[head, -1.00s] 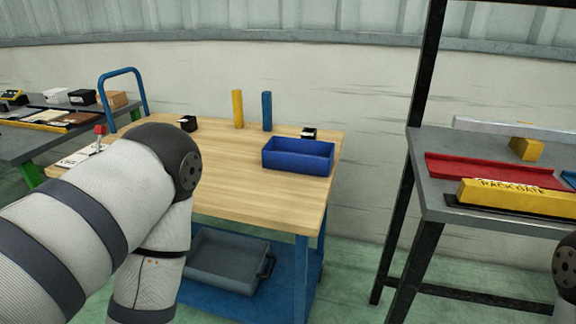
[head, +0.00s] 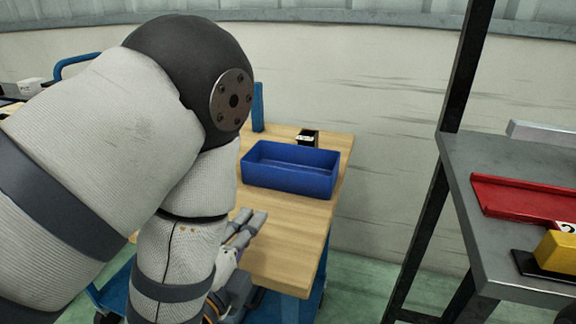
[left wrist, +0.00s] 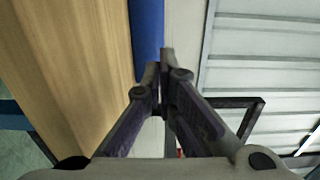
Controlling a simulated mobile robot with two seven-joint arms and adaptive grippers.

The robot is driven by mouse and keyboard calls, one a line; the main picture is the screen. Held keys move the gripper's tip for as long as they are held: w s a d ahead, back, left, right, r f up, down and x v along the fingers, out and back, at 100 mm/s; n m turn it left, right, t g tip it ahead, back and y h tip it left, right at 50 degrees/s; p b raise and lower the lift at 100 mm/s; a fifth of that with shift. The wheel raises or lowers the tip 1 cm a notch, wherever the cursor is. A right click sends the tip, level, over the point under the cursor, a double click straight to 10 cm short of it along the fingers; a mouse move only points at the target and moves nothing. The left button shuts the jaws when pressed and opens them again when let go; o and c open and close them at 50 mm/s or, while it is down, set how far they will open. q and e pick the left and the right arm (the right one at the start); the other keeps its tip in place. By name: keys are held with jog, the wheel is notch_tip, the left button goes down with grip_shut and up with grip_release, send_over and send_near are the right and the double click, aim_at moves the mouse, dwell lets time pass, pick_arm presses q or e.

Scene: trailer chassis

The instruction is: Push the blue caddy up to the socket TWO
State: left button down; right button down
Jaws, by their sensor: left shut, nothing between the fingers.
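The blue caddy (head: 288,178) is an open rectangular bin near the right end of the wooden table. A small black block with a pale label (head: 307,138) stands just behind it; I cannot read whether this is socket TWO. My left gripper (head: 250,220) is shut and empty, in front of the caddy on its near side and apart from it in the head view. In the left wrist view, the closed fingers (left wrist: 163,75) point towards the blue caddy wall (left wrist: 147,35); contact cannot be told. My right gripper is not in view.
The wooden table top (head: 285,250) is bare in front of the caddy. A blue post (head: 258,108) stands behind, partly hidden by my left arm. A grey bench (head: 495,245) with a red tray (head: 520,198) and a yellow block stands across a gap on the right.

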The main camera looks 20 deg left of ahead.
aim_at(283, 170)
pick_arm(q)
jog(key=w, duration=1.2)
jog(key=shift+w+d+r, duration=0.1)
jog(key=shift+w+d, duration=0.1)
jog(key=shift+w, duration=0.25)
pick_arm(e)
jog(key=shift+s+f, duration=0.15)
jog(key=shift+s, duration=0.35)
pick_arm(q)
jog(key=w, duration=0.4)
jog(key=shift+w+d, duration=0.1)
jog(key=shift+w, duration=0.1)
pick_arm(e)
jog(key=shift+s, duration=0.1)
pick_arm(q)
jog(key=shift+r, duration=0.1)
